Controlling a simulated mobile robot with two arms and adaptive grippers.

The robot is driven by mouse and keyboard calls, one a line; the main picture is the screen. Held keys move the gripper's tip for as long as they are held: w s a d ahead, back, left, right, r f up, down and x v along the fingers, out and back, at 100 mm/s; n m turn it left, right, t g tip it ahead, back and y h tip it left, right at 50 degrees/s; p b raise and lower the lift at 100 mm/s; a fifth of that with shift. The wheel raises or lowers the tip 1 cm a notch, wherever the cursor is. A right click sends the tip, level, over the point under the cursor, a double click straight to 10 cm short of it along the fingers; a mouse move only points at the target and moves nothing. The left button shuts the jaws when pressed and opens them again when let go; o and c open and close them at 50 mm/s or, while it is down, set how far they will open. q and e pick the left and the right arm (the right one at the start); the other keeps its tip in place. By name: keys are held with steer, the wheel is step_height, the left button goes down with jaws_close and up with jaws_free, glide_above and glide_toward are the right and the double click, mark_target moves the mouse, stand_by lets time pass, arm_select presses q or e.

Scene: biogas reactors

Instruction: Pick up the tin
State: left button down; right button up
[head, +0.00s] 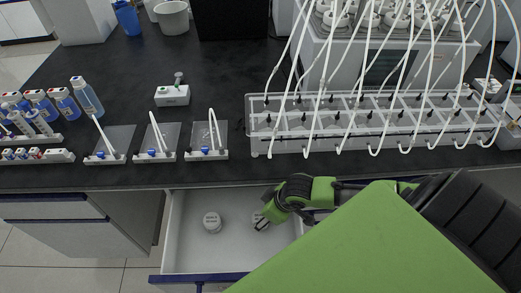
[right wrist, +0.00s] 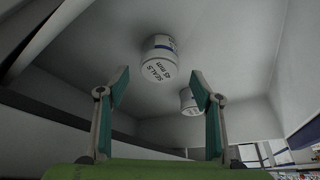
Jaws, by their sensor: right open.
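Two small white round tins stand in the open drawer: a left tin (head: 212,222) and a right tin (head: 258,217). My right gripper (head: 262,224) is over the drawer, close to the right tin and partly covering it. In the right wrist view, my right gripper (right wrist: 160,82) has its two fingers spread wide with nothing between them. A tin marked "SEALS 45 mm" (right wrist: 159,60) shows just beyond the fingertips, and another tin (right wrist: 188,102) is farther off near the right finger. My left gripper is not in view.
The white drawer (head: 185,255) is pulled out below the black bench (head: 150,60). A clear rack with white tubes (head: 375,125) stands at the right. Small plates with tubes (head: 155,143) and blue-labelled bottles (head: 65,103) are at the left. The drawer's left part is free.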

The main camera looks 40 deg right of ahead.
mark_target(260, 217)
steer(key=shift+s+x, duration=0.2)
steer(key=shift+x, duration=2.1)
steer(key=shift+d+f, duration=0.1)
steer(key=c, duration=1.2)
